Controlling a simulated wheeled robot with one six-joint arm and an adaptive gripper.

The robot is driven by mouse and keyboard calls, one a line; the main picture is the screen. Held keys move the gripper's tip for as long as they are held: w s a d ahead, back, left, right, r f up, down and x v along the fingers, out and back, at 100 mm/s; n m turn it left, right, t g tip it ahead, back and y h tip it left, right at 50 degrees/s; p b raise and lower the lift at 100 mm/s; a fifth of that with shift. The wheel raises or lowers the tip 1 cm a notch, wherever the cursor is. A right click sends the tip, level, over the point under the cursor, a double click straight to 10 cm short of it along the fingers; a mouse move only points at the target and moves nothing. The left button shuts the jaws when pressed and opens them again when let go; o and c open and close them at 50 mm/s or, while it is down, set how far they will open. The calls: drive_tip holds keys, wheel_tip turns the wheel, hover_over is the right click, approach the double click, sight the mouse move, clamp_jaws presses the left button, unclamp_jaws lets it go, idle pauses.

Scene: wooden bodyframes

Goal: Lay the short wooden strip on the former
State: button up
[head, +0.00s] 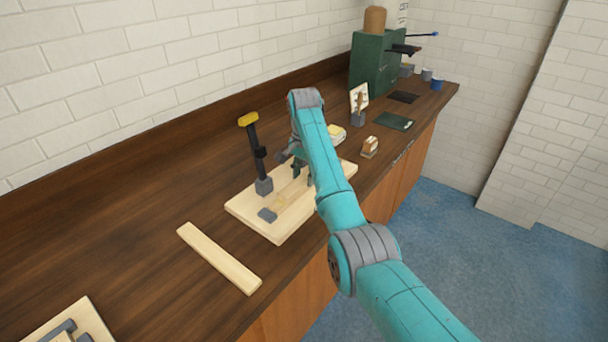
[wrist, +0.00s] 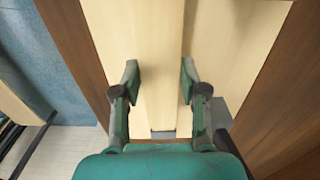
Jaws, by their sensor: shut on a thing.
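A pale wooden board with grey blocks, which looks like the former (head: 284,229), lies on the bench in the head view. My gripper (head: 298,170) is low over its middle, partly hidden by my arm. In the wrist view my gripper (wrist: 160,78) has its fingers on either side of a pale short wooden strip (wrist: 162,55) and is shut on it. The strip and the board have nearly the same colour, so I cannot tell whether they touch. A grey block (wrist: 163,134) shows at the strip's near end.
A black clamp with a yellow handle (head: 249,119) stands upright at the board's back left. A longer pale strip (head: 218,258) lies on the bench left of the board. Another board (head: 93,318) is at bottom left. A green machine (head: 375,65) stands at the far end.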

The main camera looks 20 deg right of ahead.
idle(0.3)
drive_tip(key=o, duration=1.3)
drive_tip(key=shift+c, duration=0.2)
drive_tip(key=shift+w+r, duration=0.1)
drive_tip(key=shift+r, duration=4.3)
